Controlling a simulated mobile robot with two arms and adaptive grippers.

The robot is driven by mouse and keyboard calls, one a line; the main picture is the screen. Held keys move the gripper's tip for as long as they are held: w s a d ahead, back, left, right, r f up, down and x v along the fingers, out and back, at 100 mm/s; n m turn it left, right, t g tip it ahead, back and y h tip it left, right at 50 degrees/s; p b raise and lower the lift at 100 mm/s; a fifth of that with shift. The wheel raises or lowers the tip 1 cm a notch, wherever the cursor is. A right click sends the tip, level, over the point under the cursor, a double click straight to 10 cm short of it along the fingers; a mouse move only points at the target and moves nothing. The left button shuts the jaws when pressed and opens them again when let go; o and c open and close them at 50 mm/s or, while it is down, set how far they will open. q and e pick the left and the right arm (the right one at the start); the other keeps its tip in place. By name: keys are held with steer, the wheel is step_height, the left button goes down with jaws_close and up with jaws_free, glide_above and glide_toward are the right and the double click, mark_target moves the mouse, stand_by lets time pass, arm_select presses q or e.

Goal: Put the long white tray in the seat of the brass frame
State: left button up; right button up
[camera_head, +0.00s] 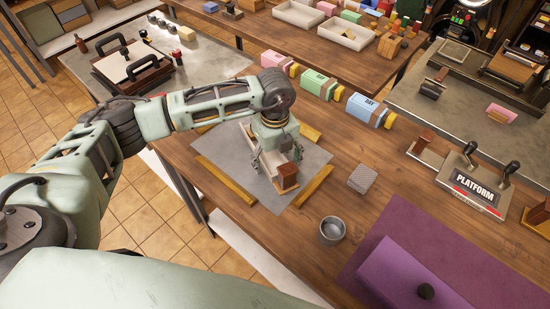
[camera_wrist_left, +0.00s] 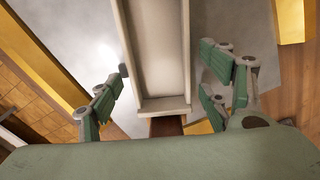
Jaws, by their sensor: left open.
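The long white tray (camera_wrist_left: 160,50) lies lengthwise between my left gripper's fingers in the left wrist view, with gaps on both sides. In the head view it is mostly hidden beneath the gripper, with a brown block (camera_head: 286,176) at its near end. My left gripper (camera_head: 279,160) is open above the tray, its green fingers spread on either side. The brass frame shows as separate yellow bars (camera_head: 225,179) around a grey plate (camera_head: 235,150); a bar also shows in the left wrist view (camera_wrist_left: 45,55). My right gripper is not in view.
A patterned grey block (camera_head: 362,179) and a metal cup (camera_head: 331,231) stand right of the plate. Pink, green and blue boxes (camera_head: 315,83) line the table's back. A purple box (camera_head: 410,275) is at front right. A PLATFORM sign (camera_head: 475,189) stands farther right.

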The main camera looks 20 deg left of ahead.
arm_select(q)
steer(key=shift+r, duration=0.15)
step_height(320, 180, up, 12)
steer(key=b, duration=0.3)
steer(key=shift+s, duration=0.1)
stand_by(0.6)
